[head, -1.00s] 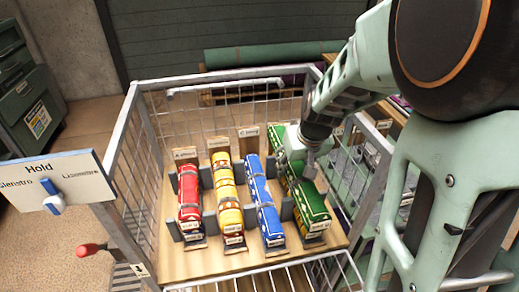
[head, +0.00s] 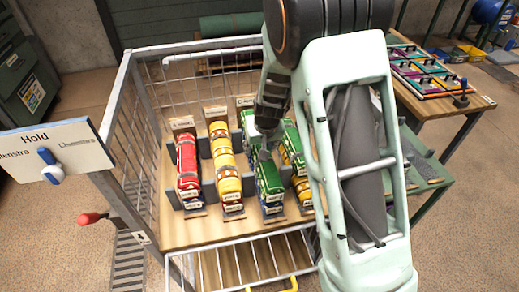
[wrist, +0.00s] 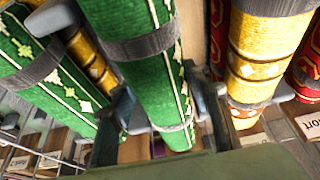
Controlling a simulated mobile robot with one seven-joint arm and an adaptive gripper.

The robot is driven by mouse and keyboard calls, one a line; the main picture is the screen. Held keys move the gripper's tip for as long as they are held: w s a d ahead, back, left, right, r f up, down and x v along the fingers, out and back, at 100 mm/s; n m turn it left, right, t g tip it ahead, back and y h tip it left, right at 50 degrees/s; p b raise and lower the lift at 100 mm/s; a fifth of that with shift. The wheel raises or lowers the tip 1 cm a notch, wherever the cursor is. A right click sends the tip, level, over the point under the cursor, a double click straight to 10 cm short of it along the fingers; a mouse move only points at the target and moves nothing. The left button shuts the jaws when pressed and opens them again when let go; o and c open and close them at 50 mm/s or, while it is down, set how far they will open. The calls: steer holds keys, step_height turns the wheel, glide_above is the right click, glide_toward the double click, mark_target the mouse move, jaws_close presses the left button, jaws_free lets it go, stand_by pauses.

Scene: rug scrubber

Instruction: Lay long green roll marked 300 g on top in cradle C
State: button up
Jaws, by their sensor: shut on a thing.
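My gripper (head: 264,152) is shut on a long green roll (head: 268,180) at its middle. In the wrist view the fingers (wrist: 165,115) stand on both sides of the held green roll (wrist: 140,60). The roll lies lengthwise over cradle C, the third row from the left, with a blue roll (head: 273,209) showing beneath its near end. I cannot tell whether the two touch. The sign of cradle C (head: 244,101) shows behind. Weight marks are too small to read. My arm hides part of the right row.
Red rolls (head: 188,165) and yellow rolls (head: 226,172) fill the two left rows. Another green roll (head: 293,143) lies above a yellow one in the right row. Wire cart walls (head: 122,130) surround the rows. A Hold sign (head: 70,150) stands at left.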

steer(key=shift+f, duration=0.1)
steer(key=shift+f, duration=0.15)
steer(key=o, duration=1.4)
steer(key=shift+r, duration=0.25)
steer(key=p+v, duration=0.2)
steer(key=v, duration=1)
steer(key=shift+f, duration=0.1)
steer(key=shift+s, duration=0.1)
